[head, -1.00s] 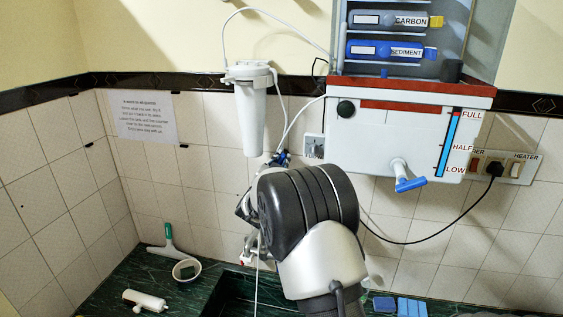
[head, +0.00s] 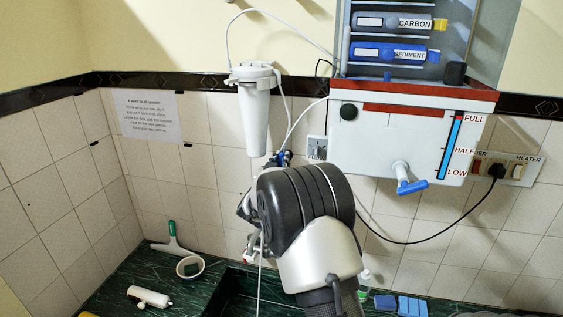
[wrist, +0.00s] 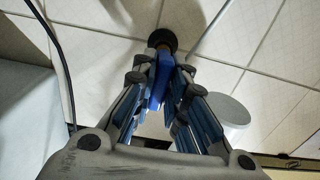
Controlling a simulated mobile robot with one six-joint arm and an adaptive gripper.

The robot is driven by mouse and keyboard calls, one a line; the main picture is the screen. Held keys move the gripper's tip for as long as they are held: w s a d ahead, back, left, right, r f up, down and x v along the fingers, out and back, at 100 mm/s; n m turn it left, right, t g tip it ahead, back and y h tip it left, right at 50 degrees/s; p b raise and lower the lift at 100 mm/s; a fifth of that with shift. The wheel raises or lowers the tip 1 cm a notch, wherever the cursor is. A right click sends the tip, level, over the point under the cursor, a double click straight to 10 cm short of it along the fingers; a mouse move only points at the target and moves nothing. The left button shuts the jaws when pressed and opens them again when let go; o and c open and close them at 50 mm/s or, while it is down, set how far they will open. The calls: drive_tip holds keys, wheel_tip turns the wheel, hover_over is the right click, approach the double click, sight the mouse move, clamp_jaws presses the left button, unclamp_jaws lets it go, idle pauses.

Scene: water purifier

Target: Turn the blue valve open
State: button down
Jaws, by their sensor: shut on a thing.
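The blue valve (wrist: 158,80) shows in the wrist view as a blue handle on a dark round fitting at the tiled wall. My gripper (wrist: 157,92) is shut on the blue handle, with a finger on each side of it. In the head view, a bit of blue (head: 284,157) shows at the wall below the white filter housing (head: 253,115). My arm hides most of the gripper there. How far the valve is turned cannot be told.
A white tank (head: 395,145) with a blue-handled tap (head: 411,187) hangs to the right. A thin white tube and a black cable run close by. A white cup (head: 190,267), a squeegee (head: 172,240) and a white cartridge (head: 149,297) lie on the green counter.

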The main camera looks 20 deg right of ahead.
drive_tip(key=c, duration=1.6)
unclamp_jaws()
drive_tip(key=shift+c, duration=0.2)
drive_tip(key=shift+s+a, duration=0.1)
drive_tip(key=v, duration=1.1)
drive_tip(key=shift+s+a, duration=0.2)
drive_tip(key=shift+s, duration=0.1)
drive_tip(key=shift+a, duration=0.1)
